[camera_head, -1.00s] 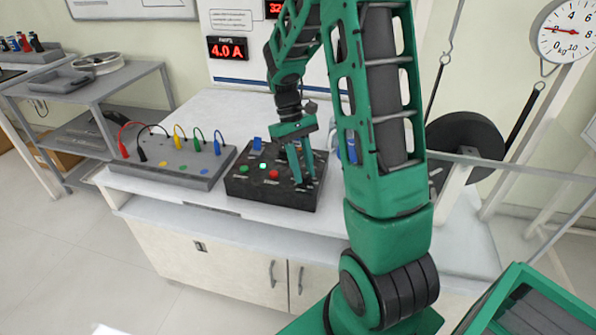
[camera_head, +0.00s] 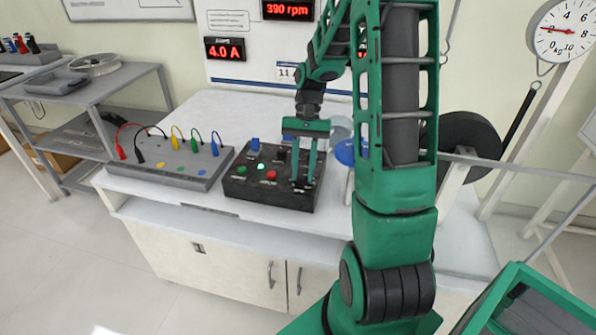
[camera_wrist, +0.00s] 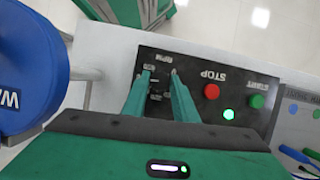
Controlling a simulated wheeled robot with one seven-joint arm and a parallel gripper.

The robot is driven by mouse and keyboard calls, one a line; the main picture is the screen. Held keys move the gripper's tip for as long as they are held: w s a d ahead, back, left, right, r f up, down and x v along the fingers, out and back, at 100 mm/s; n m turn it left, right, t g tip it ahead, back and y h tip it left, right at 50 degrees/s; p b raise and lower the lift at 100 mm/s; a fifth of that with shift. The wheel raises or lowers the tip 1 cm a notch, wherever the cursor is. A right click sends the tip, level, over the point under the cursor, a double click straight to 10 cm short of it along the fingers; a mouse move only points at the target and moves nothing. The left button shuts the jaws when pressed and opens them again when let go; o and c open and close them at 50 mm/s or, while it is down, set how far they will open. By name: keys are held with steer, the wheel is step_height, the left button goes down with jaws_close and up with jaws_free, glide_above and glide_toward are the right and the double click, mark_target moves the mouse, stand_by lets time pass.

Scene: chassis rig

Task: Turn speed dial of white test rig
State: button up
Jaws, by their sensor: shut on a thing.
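The white test rig has a tall back panel (camera_head: 225,75) and a white bench (camera_head: 215,110). On the bench sits a black control box (camera_head: 248,192), with a red STOP button (camera_wrist: 212,91) and a green START button (camera_wrist: 257,101). My gripper (camera_head: 304,184) points down onto the right part of the box. In the wrist view, its two green fingers (camera_wrist: 160,76) are shut on the speed dial, among printed scale marks. A red display (camera_head: 289,9) reads 390 rpm.
A grey box with coloured leads (camera_head: 175,165) stands left of the control box. A blue round object (camera_wrist: 25,68) is close beside my gripper. A dark wheel (camera_head: 470,145) and a dial scale (camera_head: 566,30) are on the right. A lower display (camera_head: 225,48) reads 4.0 A.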

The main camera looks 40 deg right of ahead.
steer(key=shift+m, duration=0.4)
steer(key=o, duration=1)
steer(key=shift+r, duration=0.1)
steer(key=v, duration=1)
steer(key=shift+d+r, duration=0.2)
steer(key=shift+r, duration=0.05)
